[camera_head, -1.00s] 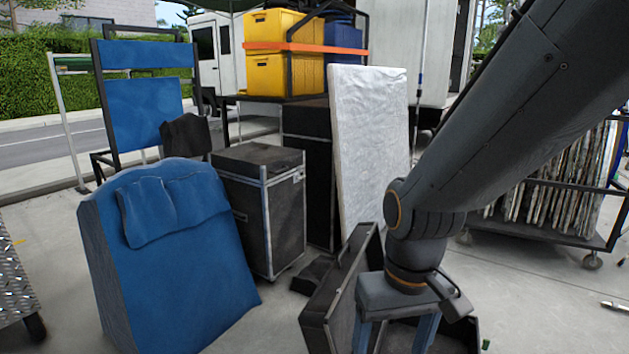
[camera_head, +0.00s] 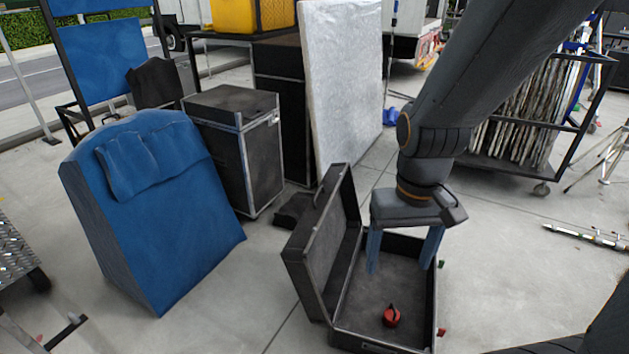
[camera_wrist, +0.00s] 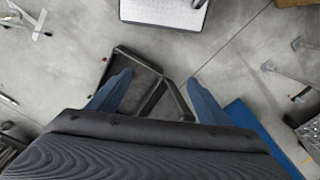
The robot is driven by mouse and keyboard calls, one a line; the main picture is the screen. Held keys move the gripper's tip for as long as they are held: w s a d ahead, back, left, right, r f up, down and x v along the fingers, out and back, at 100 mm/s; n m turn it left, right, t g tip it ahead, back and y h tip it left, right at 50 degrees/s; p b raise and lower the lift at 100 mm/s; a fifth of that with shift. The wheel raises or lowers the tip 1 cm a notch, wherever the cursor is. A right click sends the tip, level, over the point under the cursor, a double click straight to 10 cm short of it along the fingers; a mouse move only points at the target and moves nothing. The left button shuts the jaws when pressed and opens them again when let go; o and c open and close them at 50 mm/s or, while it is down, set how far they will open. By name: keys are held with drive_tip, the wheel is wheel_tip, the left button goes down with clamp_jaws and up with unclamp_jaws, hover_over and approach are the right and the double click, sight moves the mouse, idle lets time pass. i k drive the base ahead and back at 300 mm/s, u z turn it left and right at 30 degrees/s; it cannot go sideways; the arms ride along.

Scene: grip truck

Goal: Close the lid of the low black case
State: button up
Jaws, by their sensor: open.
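The low black case (camera_head: 345,338) lies on the concrete floor with its lid (camera_head: 303,262) standing up on its left side, tilted a little outward. A small red and black item (camera_head: 391,316) lies inside the case. My gripper (camera_head: 404,262) is open and empty, above the case's tray, to the right of the raised lid and apart from it. In the wrist view the case (camera_wrist: 172,104) shows between the two blue fingers of my gripper (camera_wrist: 156,90), and part of it is hidden by the gripper body.
A blue padded block (camera_head: 180,220) stands left of the case. A black trunk (camera_head: 262,165) and a white slab (camera_head: 340,85) stand behind it. A cart of boards (camera_head: 520,120) is at the back right. Floor right of the case is mostly clear.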

sight(317, 257)
drive_tip(key=u, duration=1.05)
drive_tip(key=i, duration=0.65)
drive_tip(key=z, duration=0.45)
